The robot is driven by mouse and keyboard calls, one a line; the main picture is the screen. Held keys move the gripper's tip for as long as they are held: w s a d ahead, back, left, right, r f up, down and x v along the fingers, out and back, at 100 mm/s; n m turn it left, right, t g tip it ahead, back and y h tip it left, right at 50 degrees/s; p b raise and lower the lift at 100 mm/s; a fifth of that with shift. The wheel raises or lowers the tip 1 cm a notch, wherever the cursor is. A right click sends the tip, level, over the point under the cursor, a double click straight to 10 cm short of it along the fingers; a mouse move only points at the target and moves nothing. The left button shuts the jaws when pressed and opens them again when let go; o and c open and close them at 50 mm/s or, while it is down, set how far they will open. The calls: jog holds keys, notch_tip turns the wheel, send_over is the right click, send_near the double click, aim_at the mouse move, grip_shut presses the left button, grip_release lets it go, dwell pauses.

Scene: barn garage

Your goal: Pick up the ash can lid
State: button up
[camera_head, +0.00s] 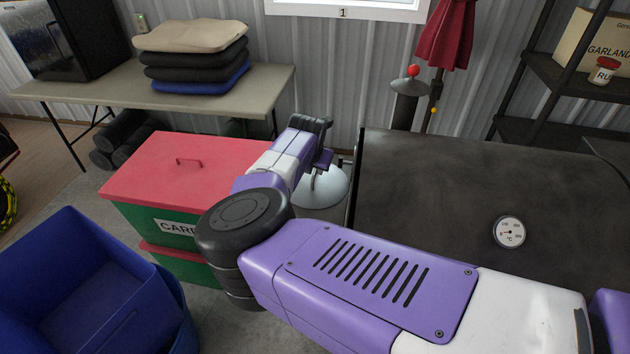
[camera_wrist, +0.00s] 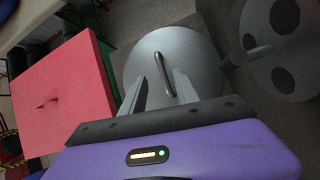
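The ash can lid (camera_wrist: 205,55) is a round grey metal disc with a bar handle (camera_wrist: 166,72) in its middle, in the upper centre of the wrist view. In the head view the lid (camera_head: 325,190) shows as a pale dome, partly hidden by my arm. My gripper (camera_wrist: 167,66) is open, its two grey fingers apart and pointing at the handle, which appears between them. Whether the fingers reach down beside the handle or stay above it, I cannot tell. The can below the lid is mostly hidden.
A red-lidded green box (camera_head: 165,175) stands close left of the lid. A dark grill-like cover with a gauge (camera_head: 480,190) is close on the right. A blue bin (camera_head: 85,285) stands front left. A table (camera_head: 110,90) with folded cushions (camera_head: 193,60) is behind.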

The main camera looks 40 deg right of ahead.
aim_at(314, 172)
jog(key=shift+x, duration=1.9)
jog(key=shift+s+f, duration=0.1)
jog(key=shift+s, duration=0.1)
grip_shut()
